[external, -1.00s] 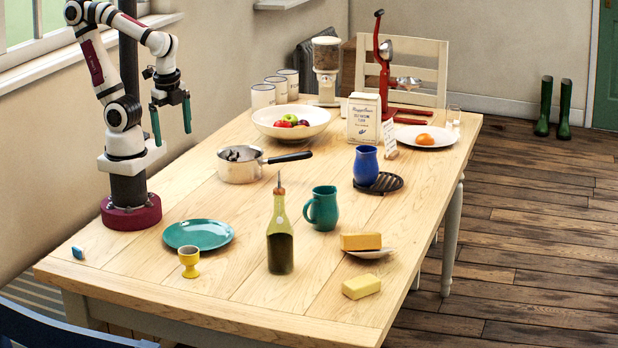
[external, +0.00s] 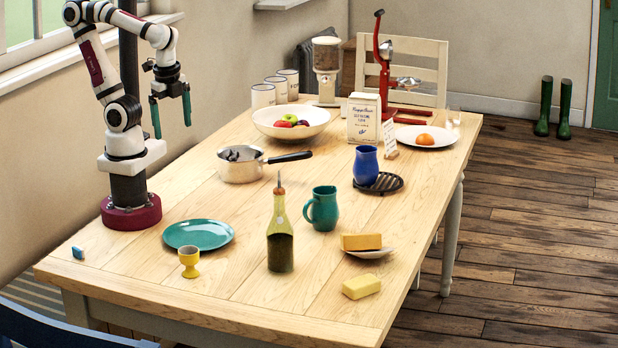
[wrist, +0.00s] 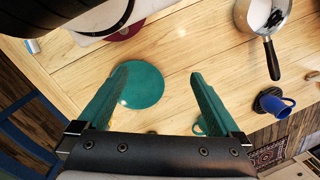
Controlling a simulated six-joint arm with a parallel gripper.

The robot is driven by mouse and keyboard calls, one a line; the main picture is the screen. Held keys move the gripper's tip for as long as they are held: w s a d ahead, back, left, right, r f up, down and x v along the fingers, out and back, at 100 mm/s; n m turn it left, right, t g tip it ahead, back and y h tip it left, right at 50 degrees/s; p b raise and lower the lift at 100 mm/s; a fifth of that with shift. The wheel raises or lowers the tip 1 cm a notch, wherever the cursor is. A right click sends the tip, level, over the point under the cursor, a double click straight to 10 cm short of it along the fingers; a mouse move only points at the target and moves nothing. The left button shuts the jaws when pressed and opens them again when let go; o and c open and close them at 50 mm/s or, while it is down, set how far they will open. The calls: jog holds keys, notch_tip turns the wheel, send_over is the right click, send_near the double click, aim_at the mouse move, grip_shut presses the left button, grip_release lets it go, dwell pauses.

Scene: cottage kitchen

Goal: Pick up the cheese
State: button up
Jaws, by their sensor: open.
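Two yellow blocks are at the near right of the table in the external view. A deeper orange-yellow block (external: 361,241) lies on a small white dish (external: 372,253). A paler yellow block (external: 361,287) lies on the bare wood in front of it. I cannot tell for certain which is the cheese; the deeper-coloured one looks more like it. My gripper (external: 171,118) is open and empty, high at the left above the table, far from both blocks. Its teal fingers also show in the wrist view (wrist: 161,73), where neither block can be made out.
Between my gripper and the blocks stand a saucepan (external: 240,169), a tall oil bottle (external: 280,243), a green jug (external: 323,210), a teal plate (external: 198,234) and a yellow egg cup (external: 189,262). A blue mug (external: 366,165) stands behind. Bare wood lies left of the paler block.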

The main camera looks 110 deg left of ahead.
jog(key=w+d+r+n+t+h, duration=0.25)
jog(key=w+d, duration=0.55)
jog(key=w, duration=0.4)
jog(key=n+t+y, duration=0.5)
jog(key=n+t, duration=0.6)
send_over(356, 234)
jog(key=s+d, duration=0.4)
jog(key=s, duration=0.9)
jog(key=f, duration=1.9)
jog(key=shift+a+f, duration=0.1)
jog(key=shift+a, duration=0.1)
jog(key=x, duration=1)
jog(key=shift+f, duration=0.2)
jog(key=x, duration=0.5)
jog(key=shift+w+a+f, duration=0.2)
jog(key=shift+a+f, duration=0.05)
grip_shut()
notch_tip(356, 234, up, 9)
jog(key=shift+w+d+r, duration=0.1)
jog(key=w+d+r+m+h, duration=0.3)
jog(key=w+d+m+h, duration=0.1)
jog(key=m, duration=0.3)
jog(key=shift+m, duration=0.45)
notch_tip(356, 234, down, 10)
jog(key=shift+s+d, duration=0.15)
